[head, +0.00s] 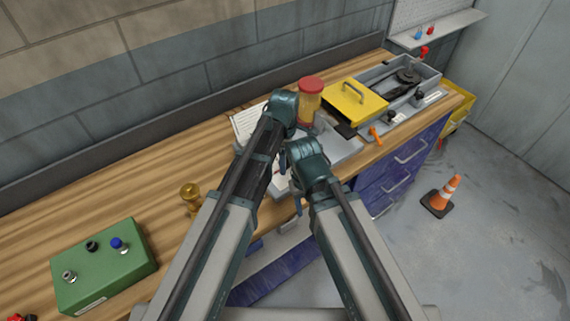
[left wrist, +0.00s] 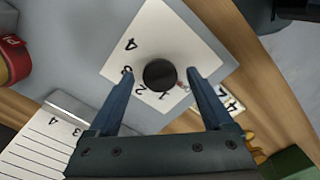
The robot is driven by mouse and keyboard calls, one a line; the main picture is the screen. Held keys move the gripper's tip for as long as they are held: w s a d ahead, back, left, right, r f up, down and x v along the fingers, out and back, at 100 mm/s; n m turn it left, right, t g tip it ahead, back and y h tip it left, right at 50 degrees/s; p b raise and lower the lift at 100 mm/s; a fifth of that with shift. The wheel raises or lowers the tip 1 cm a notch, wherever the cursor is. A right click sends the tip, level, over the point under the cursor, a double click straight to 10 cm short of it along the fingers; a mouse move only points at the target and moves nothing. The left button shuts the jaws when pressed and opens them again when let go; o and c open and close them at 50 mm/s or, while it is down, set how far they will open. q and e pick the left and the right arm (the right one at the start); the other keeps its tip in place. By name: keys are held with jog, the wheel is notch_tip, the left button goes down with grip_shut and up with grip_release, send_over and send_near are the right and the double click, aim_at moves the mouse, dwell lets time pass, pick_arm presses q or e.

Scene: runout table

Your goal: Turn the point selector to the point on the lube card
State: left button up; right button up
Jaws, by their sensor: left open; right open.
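The point selector, a round black knob (left wrist: 160,75), sits on a white plate (left wrist: 152,28) numbered 1 to 4. My left gripper (left wrist: 159,73) is open, with one finger on each side of the knob; contact cannot be told. A small reddish mark lies right of the knob, near the 1. A small white card (left wrist: 228,104) with a 4 is partly hidden by the right-hand finger. A lined white card (left wrist: 40,145) lies lower left; I cannot tell which is the lube card. My right gripper (head: 292,185) is by the table's front edge. My arms hide the knob in the head view.
A red-capped amber jar (head: 310,100) stands just behind my grippers. A yellow lid (head: 355,101) and a grey tray (head: 425,85) with dark tools are to the right. A brass piece (head: 190,196) and green box (head: 105,268) are left. The wooden top (head: 130,190) between is clear.

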pick_arm(q)
grip_shut()
dwell(0.5)
